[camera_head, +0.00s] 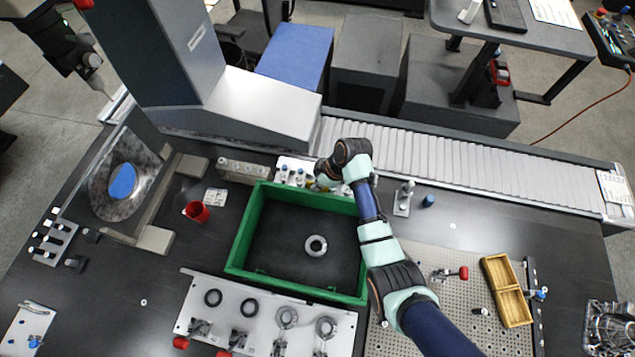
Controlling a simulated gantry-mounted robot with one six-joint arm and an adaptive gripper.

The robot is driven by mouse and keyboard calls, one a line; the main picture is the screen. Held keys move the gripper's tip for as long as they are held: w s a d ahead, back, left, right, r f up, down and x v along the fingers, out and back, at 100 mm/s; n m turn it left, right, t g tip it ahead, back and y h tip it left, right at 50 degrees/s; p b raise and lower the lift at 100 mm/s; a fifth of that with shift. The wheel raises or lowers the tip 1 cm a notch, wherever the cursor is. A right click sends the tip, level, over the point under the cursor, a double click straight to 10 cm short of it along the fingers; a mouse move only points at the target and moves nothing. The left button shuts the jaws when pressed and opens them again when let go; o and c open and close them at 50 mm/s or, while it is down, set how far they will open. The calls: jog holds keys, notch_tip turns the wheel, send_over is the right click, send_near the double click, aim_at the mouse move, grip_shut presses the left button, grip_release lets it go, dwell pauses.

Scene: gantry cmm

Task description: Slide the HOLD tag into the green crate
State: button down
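The green crate (242,228) stands open at the middle of the dark table, with a grey metal ring (316,246) on its dark floor. I cannot make out a tag marked HOLD. A small white printed card (215,197) lies flat on the table left of the crate, but its print is too small to read. My arm reaches up along the crate's right side, and my gripper (326,182) is near the crate's back right rim. The wrist mostly hides its fingers, so I cannot tell whether they hold anything.
A metal plate with rings (262,318) lies in front. A wooden tray (507,290) is at right. A roller conveyor (470,167) runs behind.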

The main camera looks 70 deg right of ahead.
dwell(0.3)
jog(key=c, duration=1)
grip_release()
jog(key=shift+r+p, duration=3.45)
jog(key=shift+r, duration=0.05)
